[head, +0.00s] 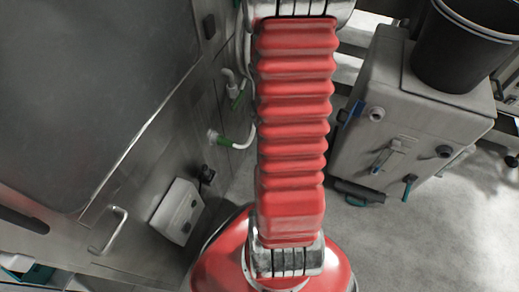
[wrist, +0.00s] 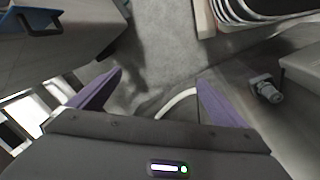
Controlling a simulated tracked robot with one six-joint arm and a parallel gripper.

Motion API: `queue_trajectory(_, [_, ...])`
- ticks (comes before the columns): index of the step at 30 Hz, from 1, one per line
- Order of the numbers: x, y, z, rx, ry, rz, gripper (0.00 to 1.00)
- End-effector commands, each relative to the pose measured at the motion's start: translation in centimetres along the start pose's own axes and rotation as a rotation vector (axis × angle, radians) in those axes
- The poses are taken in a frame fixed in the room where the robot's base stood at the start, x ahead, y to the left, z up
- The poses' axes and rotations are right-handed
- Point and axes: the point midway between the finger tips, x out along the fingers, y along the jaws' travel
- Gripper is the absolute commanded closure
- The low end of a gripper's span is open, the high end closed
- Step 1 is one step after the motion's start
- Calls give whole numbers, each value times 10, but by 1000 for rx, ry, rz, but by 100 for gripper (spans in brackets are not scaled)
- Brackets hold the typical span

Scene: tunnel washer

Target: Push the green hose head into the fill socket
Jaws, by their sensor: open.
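A curved white hose (wrist: 178,102) lies beyond the fingers; no green shows there. The head view does not show my gripper.
A grey cabinet (head: 420,110) with valves and a black bucket (head: 465,45) on top stands to the right in the head view. A small pale box (head: 176,210) sticks out from the machine wall. Grey floor (head: 425,235) is clear at lower right.

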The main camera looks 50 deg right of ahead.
Motion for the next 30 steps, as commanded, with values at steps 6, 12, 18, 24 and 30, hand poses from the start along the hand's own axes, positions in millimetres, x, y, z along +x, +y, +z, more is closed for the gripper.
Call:
queue_trajectory(6, [64,31,0,-29,15,-3,3])
queue_trajectory(12, [121,49,1,-67,57,-23,3])
queue_trajectory(18, [178,57,5,-109,122,-63,3])
queue_trajectory(24, [232,55,9,-157,216,-114,3])
queue_trajectory(30, [277,37,12,-208,344,-192,3])
